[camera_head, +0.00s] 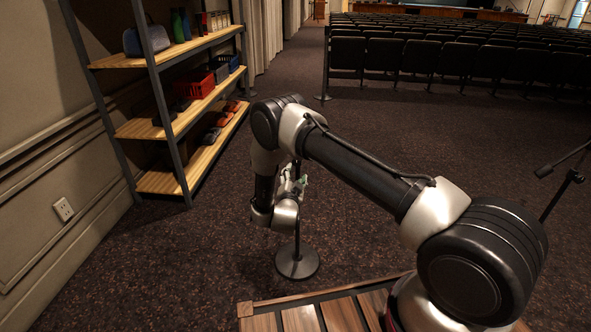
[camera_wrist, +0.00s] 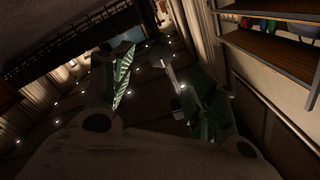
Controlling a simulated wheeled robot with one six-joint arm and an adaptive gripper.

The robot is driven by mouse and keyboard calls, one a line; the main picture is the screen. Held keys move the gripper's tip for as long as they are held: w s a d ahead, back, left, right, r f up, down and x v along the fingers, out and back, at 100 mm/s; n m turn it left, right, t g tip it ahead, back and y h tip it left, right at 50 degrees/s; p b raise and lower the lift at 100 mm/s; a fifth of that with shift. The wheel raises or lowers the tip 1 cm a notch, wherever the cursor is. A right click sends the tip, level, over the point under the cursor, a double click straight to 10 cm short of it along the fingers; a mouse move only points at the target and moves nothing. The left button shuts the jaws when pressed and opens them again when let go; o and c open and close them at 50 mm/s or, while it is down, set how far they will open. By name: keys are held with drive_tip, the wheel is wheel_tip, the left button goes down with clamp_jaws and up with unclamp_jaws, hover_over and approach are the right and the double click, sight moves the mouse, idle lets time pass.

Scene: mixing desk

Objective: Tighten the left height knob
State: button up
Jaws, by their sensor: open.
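A stand with a round dark base (camera_head: 297,263) is on the carpet, below my bent arm. Its thin upright pole (camera_head: 298,228) rises behind my gripper (camera_head: 301,184), and my arm covers its upper part. My gripper is beside the upper pole in the head view; whether it touches it I cannot tell. In the wrist view the two green-lined fingers of my gripper (camera_wrist: 162,82) are spread apart. I cannot make out the height knob in either view.
A wooden shelf unit (camera_head: 190,52) with baskets and shoes stands along the left wall. A second stand (camera_head: 563,188) with a boom is at the right edge. Rows of dark seats (camera_head: 430,55) fill the back. A slatted wooden surface (camera_head: 300,319) is at the front. Carpet between is clear.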

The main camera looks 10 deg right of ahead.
drive_tip(key=shift+v, duration=1.5)
drive_tip(key=s+a+f+n+g+y, duration=0.2)
drive_tip(key=s+f+n+g, duration=0.15)
drive_tip(key=f, duration=0.35)
drive_tip(key=s+a+f+n+g+y, duration=0.2)
drive_tip(key=s+f+g, duration=0.15)
drive_tip(key=f, duration=0.35)
drive_tip(key=s+a+r+n+g+y, duration=0.1)
drive_tip(key=s+r+n+g+y, duration=0.1)
drive_tip(key=s+r+g, duration=0.15)
drive_tip(key=s+d+r+n+g, duration=0.25)
drive_tip(key=s+r, duration=0.25)
drive_tip(key=r, duration=0.4)
drive_tip(key=s+d+r+n+g, duration=0.1)
drive_tip(key=s+d+r+g, duration=0.3)
drive_tip(key=r, duration=0.5)
drive_tip(key=s+d+r+n+g, duration=0.1)
drive_tip(key=s+d+r, duration=0.1)
drive_tip(key=s+r, duration=0.6)
drive_tip(key=s+d+r+t, duration=0.2)
drive_tip(key=s+d+r, duration=0.5)
drive_tip(key=r, duration=0.5)
drive_tip(key=s+d+r+t, duration=0.3)
drive_tip(key=s+d+r, duration=0.5)
drive_tip(key=r, duration=0.5)
drive_tip(key=shift+s+d+m, duration=0.15)
drive_tip(key=shift+s+m, duration=0.15)
drive_tip(key=shift+s, duration=0.75)
